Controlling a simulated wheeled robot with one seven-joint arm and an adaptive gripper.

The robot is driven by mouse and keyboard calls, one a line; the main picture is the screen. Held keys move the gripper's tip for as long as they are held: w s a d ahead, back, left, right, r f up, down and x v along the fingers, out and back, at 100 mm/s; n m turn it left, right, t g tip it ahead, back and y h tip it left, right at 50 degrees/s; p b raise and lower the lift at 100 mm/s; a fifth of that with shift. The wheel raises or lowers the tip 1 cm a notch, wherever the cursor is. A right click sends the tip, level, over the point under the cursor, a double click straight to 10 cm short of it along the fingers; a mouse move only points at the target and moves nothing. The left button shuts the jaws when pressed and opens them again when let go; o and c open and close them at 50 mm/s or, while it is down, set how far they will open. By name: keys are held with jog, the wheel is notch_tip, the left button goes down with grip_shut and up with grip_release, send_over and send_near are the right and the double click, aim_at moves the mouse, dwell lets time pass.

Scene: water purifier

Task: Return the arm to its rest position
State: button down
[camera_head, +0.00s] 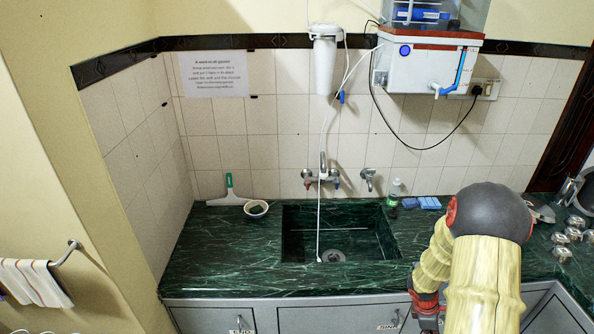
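My arm reaches up from the bottom right of the view. Its pale yellow links meet at a dark grey, rounded joint with a red cap, which shows in front of the right part of the counter. A forward link runs down to a red and dark part at the bottom edge, where the frame cuts it off. My gripper's fingers do not show, so I cannot see whether it holds anything.
A green marble counter (230,270) has a sink (340,240) with a tap (322,175) above. A water purifier (425,65) hangs on the wall. A bowl (256,209), a bottle (394,192), blue sponges (428,203) and metal cups (573,234) stand on the counter. Its left part is mostly clear.

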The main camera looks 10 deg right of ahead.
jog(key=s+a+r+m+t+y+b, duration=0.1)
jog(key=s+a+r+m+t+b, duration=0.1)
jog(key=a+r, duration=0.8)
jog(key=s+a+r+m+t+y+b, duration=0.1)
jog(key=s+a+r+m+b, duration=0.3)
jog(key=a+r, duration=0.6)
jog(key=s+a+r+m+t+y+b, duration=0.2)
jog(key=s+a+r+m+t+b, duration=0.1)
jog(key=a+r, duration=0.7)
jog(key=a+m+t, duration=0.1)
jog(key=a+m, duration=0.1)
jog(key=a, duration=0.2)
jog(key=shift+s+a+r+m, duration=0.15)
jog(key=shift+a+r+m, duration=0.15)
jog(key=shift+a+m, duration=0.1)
